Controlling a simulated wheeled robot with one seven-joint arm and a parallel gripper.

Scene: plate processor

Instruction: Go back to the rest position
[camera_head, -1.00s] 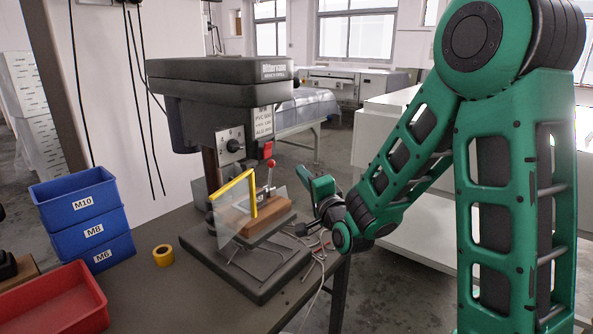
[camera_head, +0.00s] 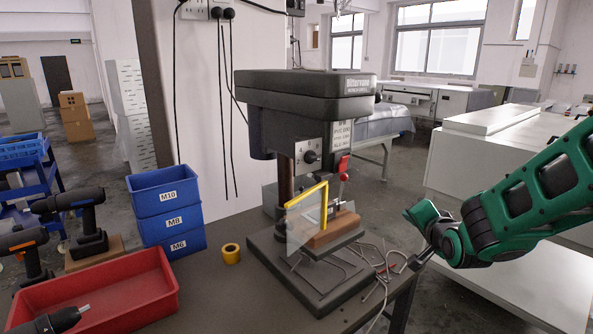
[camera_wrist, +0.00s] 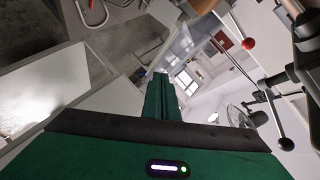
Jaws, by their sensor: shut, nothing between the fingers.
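My gripper (camera_head: 417,259) is at the end of my green arm, right of the drill press (camera_head: 305,95) in the head view. It is shut and empty, small in the picture, and hangs just past the right edge of the bench, apart from the press. A wooden block (camera_head: 332,230) sits on the press table behind a clear guard with a yellow frame (camera_head: 324,205). A lever with a red knob (camera_wrist: 248,43) shows there at the upper right.
Stacked blue bins (camera_head: 168,215), a red tray (camera_head: 100,297), a roll of yellow tape (camera_head: 231,253) and cordless drills (camera_head: 82,217) stand on the bench at left. Loose bent rods (camera_head: 383,275) lie by the press base. A white cabinet (camera_head: 480,165) stands behind my arm.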

